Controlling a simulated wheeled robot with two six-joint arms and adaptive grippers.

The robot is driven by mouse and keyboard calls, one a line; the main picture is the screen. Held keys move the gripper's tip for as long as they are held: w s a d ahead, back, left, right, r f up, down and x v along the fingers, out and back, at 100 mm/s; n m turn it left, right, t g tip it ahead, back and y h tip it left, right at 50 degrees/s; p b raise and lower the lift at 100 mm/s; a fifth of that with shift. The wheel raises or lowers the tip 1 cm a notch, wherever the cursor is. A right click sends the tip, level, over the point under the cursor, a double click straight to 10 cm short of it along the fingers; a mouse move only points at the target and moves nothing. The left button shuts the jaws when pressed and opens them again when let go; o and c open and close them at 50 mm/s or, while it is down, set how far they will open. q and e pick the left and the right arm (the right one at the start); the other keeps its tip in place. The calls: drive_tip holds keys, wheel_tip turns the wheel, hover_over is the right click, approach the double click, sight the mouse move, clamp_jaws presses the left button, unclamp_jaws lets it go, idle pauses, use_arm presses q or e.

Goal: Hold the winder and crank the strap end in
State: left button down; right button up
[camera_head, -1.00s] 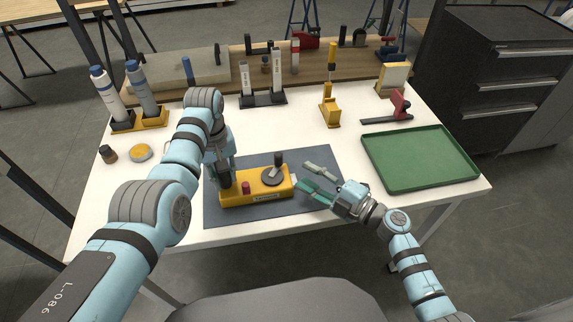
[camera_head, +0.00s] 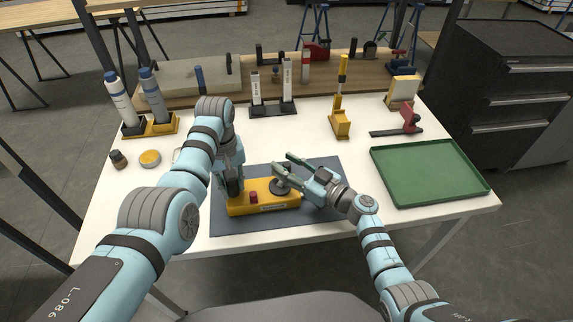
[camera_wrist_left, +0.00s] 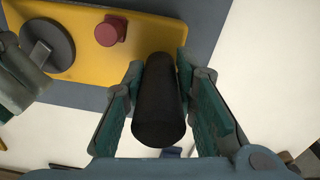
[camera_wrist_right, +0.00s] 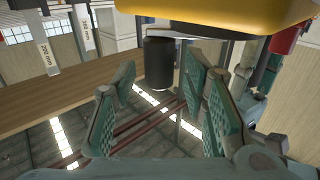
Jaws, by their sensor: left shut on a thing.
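The yellow winder (camera_head: 240,209) lies on a dark mat (camera_head: 325,170) near the table's front edge. It has a red button (camera_head: 253,197), a black upright grip (camera_wrist_left: 158,105) at its left end and a dark round crank disc (camera_head: 280,188) toward its right end. My left gripper (camera_head: 232,184) is shut on the black grip. My right gripper (camera_head: 282,163) is open at the crank. In the right wrist view the black crank knob (camera_wrist_right: 159,62) shows between its spread fingers, with clear gaps on both sides. I cannot make out the strap end.
An empty green tray (camera_head: 430,172) stands at the right. A yellow tool stand (camera_head: 340,125), a red-and-black clamp (camera_head: 410,120) and a black rack (camera_head: 272,108) stand behind the mat. Bottles (camera_head: 120,100) and a yellow round tin (camera_head: 150,158) are at the left.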

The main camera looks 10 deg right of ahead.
drive_tip(key=shift+w+a, duration=0.15)
clamp_jaws()
use_arm(q)
drive_tip(key=shift+d, duration=0.1)
use_arm(e)
drive_tip(key=shift+w+a+n+g+y, duration=0.1)
drive_tip(key=shift+a+n+g+y, duration=0.1)
drive_tip(key=shift+n+g+y, duration=0.7)
unclamp_jaws()
